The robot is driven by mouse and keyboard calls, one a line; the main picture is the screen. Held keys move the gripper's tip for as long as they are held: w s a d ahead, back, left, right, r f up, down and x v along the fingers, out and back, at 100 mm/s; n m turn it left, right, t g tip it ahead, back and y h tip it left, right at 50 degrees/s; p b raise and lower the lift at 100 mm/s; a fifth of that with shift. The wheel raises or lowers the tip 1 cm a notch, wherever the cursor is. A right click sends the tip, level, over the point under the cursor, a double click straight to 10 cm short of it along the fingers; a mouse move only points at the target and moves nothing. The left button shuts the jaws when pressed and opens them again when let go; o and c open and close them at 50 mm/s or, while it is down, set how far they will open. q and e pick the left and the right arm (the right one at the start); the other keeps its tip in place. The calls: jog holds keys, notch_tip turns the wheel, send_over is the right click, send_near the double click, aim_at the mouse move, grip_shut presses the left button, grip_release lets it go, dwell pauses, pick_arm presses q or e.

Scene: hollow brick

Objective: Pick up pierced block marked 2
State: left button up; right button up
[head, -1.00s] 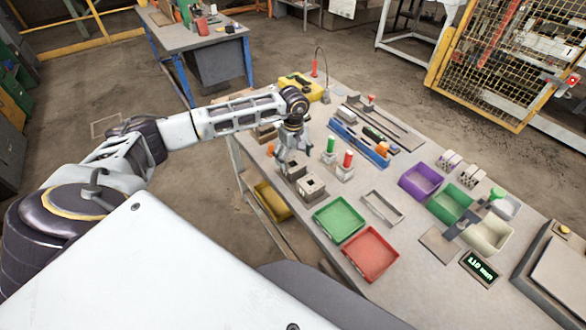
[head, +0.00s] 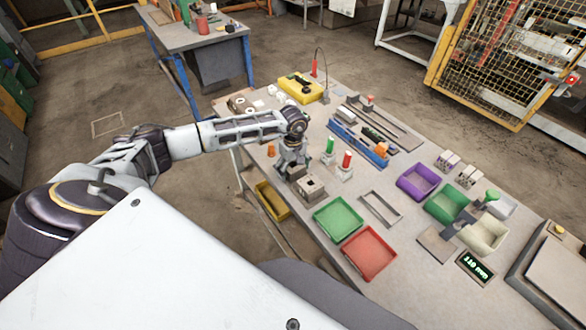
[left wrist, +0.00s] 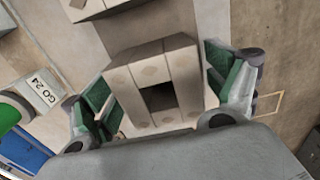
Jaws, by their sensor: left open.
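A grey pierced block (left wrist: 155,88) with a square hole stands between the two green-padded fingers of my left gripper (left wrist: 165,95) in the left wrist view. The fingers are open, one on each side of the block, and I cannot tell whether they touch it. In the head view my left gripper (head: 291,164) points down over this block, which it largely hides. A second grey pierced block (head: 311,188) stands just beside it, toward the front edge; part of it shows in the left wrist view (left wrist: 92,8). No number is readable on either block. My right gripper is not in view.
A green tray (head: 338,218) and a red tray (head: 369,254) lie to the right of the blocks. Green-topped (head: 330,147) and red-topped (head: 346,162) gauges stand close behind. An orange part (head: 271,150) is left of the gripper. A yellow case (head: 300,87) lies farther back.

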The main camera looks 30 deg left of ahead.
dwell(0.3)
pick_arm(q)
jog(key=c, duration=1.3)
jog(key=shift+r, duration=0.1)
jog(key=shift+c, duration=0.2)
notch_tip(320, 180, up, 10)
jog(key=b, duration=0.2)
